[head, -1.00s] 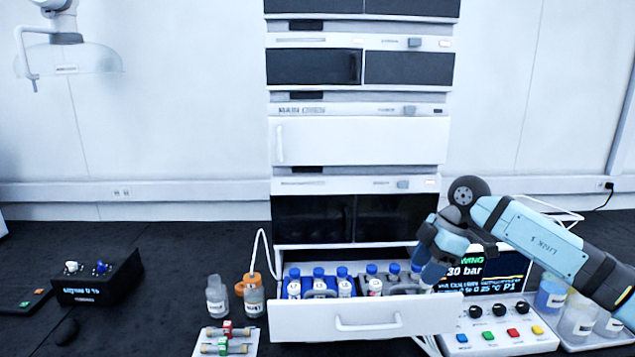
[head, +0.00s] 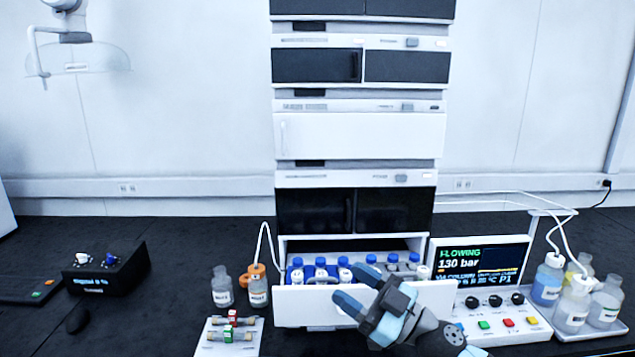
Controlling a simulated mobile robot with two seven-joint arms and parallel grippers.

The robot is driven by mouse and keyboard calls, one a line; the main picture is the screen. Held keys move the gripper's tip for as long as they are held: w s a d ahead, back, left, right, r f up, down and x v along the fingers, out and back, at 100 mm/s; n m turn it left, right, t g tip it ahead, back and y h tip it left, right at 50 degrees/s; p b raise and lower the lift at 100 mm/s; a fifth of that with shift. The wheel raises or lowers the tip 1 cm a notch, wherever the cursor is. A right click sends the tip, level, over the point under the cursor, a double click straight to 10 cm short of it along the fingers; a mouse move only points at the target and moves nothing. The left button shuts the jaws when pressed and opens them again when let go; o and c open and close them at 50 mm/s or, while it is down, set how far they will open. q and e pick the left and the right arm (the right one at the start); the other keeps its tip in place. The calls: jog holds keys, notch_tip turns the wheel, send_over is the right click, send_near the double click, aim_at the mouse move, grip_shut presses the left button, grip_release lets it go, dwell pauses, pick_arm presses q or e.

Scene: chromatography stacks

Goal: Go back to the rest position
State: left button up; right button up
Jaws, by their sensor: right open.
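My right gripper (head: 360,292) is in front of the open white drawer (head: 300,308) of the chromatography stack (head: 360,135). It is open, with its two blue-tipped fingers pointing up and left, and nothing shows between them. It hides the drawer's handle and part of its front; I cannot tell whether it touches the drawer. Several blue-capped vials (head: 320,268) stand in the drawer. My left gripper is out of view.
A control panel with a screen (head: 482,265) reading 130 bar stands right of the drawer, with several bottles (head: 572,305) beyond.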

jog(key=s+d+f+m+t+h, duration=0.2)
jog(key=s+d+f+m+h, duration=0.2)
jog(key=d+f+m+h, duration=0.45)
jog(key=s+d+f+m+t+h, duration=0.2)
jog(key=s+d+f+m+h, duration=0.2)
jog(key=d+f+m+h, duration=0.5)
jog(key=s+d+f+n+g+h, duration=0.1)
jog(key=s+f+g, duration=0.25)
jog(key=s, duration=0.45)
jog(key=s+d+f+n+g, duration=0.1)
jog(key=s+f+g, duration=0.1)
jog(key=s+g, duration=0.35)
jog(key=s+d+f+n+g+h, duration=0.1)
jog(key=s+f+g, duration=0.15)
jog(key=s, duration=0.75)
jog(key=w+a+f+n+t+y+p, duration=0.1)
jog(key=w+a+f+t+y+p, duration=0.1)
jog(key=w+a+t+p, duration=0.4)
jog(key=t+y+p, duration=0.1)
jog(key=p, duration=0.4)
jog(key=shift+w+a+f+t, duration=0.25)
jog(key=shift+a+f+t, duration=0.1)
jog(key=shift+a, duration=0.05)
jog(key=shift+c, duration=0.4)
